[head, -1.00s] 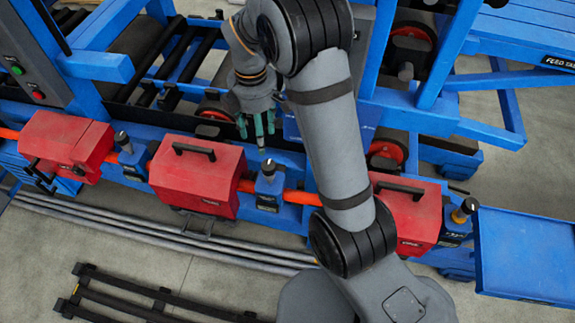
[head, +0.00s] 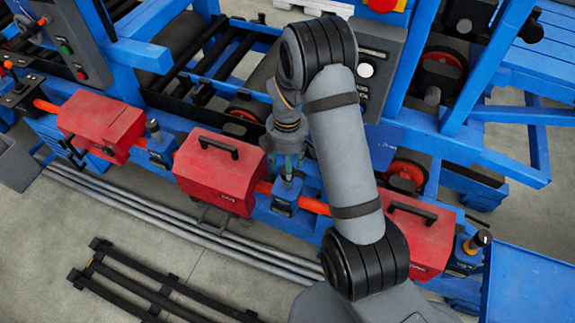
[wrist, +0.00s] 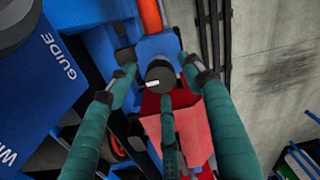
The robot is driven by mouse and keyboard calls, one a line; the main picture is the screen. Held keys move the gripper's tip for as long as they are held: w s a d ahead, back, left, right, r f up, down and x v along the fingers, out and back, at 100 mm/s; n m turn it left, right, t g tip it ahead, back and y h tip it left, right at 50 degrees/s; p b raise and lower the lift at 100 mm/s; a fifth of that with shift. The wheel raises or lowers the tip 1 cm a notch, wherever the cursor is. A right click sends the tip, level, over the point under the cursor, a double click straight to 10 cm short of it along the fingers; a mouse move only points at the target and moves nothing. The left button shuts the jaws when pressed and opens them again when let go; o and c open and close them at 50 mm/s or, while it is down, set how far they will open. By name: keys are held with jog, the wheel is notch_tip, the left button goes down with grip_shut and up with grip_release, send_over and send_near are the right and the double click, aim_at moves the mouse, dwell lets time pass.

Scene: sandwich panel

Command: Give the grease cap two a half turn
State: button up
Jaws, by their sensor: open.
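The middle grease cap (wrist: 158,74) is a dark round knob with a white mark on its top, on a blue housing (head: 284,205) between two red covers. In the wrist view it lies between the fingers of my gripper (wrist: 160,80). The three green fingers are open around it, with gaps visible on the sides; I cannot tell if any finger touches it. In the head view my gripper (head: 287,170) is directly above the housing and its fingers mostly hide the cap. Other dark-topped caps stand to the left (head: 153,127) and right (head: 479,240).
Red covers with black handles stand left (head: 102,125), middle (head: 219,172) and right (head: 415,240) along the blue frame. An orange pipe (head: 265,187) runs between them. A blue tray (head: 530,285) is at the lower right. Grey pipes (head: 180,220) lie along the floor in front.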

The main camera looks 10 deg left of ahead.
jog(key=shift+c, duration=1.1)
jog(key=c, duration=0.9)
